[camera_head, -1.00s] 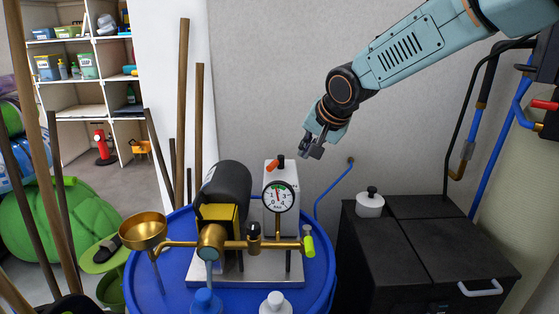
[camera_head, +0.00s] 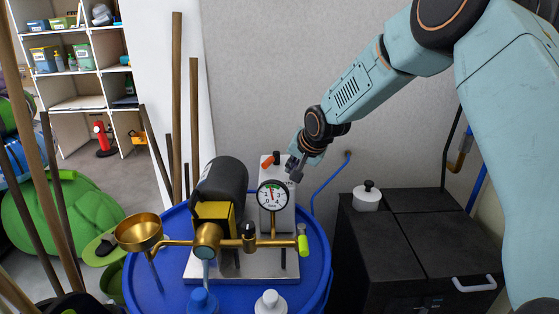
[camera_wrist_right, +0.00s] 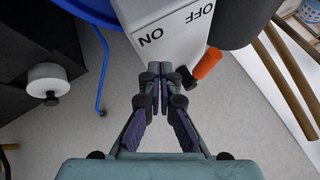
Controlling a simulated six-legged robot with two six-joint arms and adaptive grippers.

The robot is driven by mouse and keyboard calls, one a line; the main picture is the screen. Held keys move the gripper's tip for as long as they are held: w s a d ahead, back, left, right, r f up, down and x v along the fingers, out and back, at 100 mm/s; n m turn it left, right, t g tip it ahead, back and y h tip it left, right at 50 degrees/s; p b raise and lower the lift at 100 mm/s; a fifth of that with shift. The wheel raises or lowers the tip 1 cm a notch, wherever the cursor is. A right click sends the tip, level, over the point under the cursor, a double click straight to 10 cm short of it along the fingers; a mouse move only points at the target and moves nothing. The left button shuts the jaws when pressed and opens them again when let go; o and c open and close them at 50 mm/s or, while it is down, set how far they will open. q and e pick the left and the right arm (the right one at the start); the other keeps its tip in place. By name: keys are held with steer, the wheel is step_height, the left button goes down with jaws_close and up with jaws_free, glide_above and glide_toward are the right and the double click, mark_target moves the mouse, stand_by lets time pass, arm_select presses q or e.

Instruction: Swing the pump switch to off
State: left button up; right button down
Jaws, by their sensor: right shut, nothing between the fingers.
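The pump switch is an orange-tipped lever (camera_head: 267,162) on top of a white box (camera_head: 281,218) behind the round gauge (camera_head: 272,197). It leans left in the head view. In the right wrist view the orange tip (camera_wrist_right: 208,63) points up and right from a black base, and the white box (camera_wrist_right: 172,28) bears the words ON and OFF. I cannot tell which setting the lever is in. My right gripper (camera_head: 295,171) is shut and empty, just right of the lever. In the wrist view its fingertips (camera_wrist_right: 158,72) are left of the lever's base, apparently close. My left gripper is out of view.
A black motor (camera_head: 221,186), brass pipes and a brass funnel (camera_head: 138,231) crowd the blue drum (camera_head: 318,272). Wooden poles (camera_head: 177,105) stand at the left. A black chest (camera_head: 430,250) with a white lidded pot (camera_head: 367,197) is at the right, before the wall.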

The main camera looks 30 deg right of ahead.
mark_target(273, 161)
steer(key=w+a, duration=0.1)
steer(key=a, duration=0.1)
steer(key=shift+w+a+r, duration=0.35)
steer(key=shift+a+r, duration=0.05)
steer(key=shift+w, duration=0.25)
steer(key=shift+w+d+f, duration=0.2)
steer(key=shift+w, duration=0.2)
steer(key=shift+a+r, duration=0.2)
steer(key=shift+a, duration=0.3)
steer(key=shift+w+a+r, duration=0.1)
steer(key=shift+w+a, duration=0.15)
steer(key=shift+a, duration=0.05)
steer(key=shift+w+p, duration=0.1)
steer(key=shift+p, duration=0.2)
steer(key=shift+d, duration=0.15)
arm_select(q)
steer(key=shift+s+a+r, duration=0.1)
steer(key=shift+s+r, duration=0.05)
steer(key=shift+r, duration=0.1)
